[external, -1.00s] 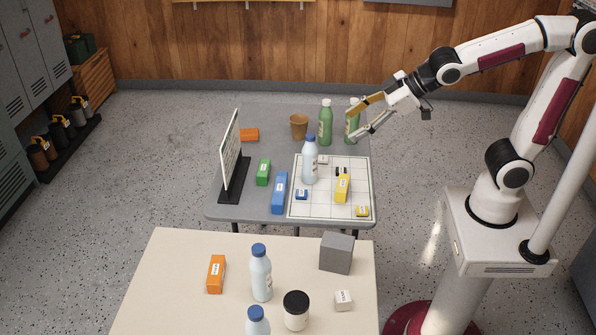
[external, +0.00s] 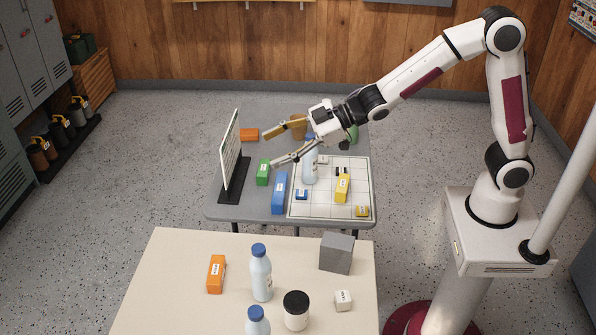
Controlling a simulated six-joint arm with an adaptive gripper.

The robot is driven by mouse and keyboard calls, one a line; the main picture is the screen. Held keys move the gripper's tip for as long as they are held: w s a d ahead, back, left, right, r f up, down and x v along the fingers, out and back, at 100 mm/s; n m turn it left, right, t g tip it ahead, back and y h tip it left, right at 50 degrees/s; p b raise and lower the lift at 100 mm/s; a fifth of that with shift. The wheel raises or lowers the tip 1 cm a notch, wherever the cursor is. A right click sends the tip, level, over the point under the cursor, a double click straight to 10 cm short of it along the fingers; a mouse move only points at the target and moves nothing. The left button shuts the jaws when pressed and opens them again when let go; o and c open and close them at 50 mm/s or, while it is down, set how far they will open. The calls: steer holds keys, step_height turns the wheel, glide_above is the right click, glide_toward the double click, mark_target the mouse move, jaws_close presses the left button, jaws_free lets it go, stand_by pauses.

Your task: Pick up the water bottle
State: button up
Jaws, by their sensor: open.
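A pale blue water bottle (external: 310,168) stands upright on the white grid mat (external: 330,205) on the grey table. Its upper part is partly hidden behind my gripper. Two more such bottles stand on the cream table in front: one (external: 261,275) in the middle and one (external: 257,321) cut off by the lower picture edge. My gripper (external: 270,149) is open and points left. Its fingers are spread above the grey table, with their tips to the left of the bottle on the mat. Nothing shows between the fingertips.
An upright sign board (external: 230,155) stands left of the gripper. Green (external: 263,172), blue (external: 279,193) and yellow (external: 342,188) blocks stand around the bottle. A brown cup (external: 298,124) and a green bottle (external: 353,132) are partly hidden behind my arm.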

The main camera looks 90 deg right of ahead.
mark_target(263, 247)
steer(key=a+f+n+y, duration=0.1)
steer(key=a+f+y, duration=0.3)
steer(key=a+f, duration=0.1)
steer(key=w+a+f+n+g+y, duration=0.1)
steer(key=a+f+n+y, duration=0.1)
steer(key=a+f+y, duration=0.2)
steer(key=a+f+n+g+y, duration=0.1)
steer(key=a+f+n+y, duration=0.1)
steer(key=a+f, duration=0.4)
steer(key=shift+w+a+f+y, duration=0.15)
steer(key=shift+f+y, duration=0.15)
steer(key=shift+f, duration=0.2)
steer(key=shift+w+a+f+y, duration=0.1)
steer(key=shift+f+y, duration=0.2)
steer(key=shift+f, duration=0.25)
steer(key=shift+w+a+f+y, duration=0.15)
steer(key=shift+f+y, duration=0.15)
steer(key=shift+f, duration=0.2)
steer(key=shift+s+f+g, duration=0.2)
steer(key=shift+f+g, duration=0.05)
steer(key=shift+g, duration=0.15)
steer(key=shift+f, duration=0.15)
steer(key=shift+f, duration=1.05)
steer(key=shift+f, duration=0.1)
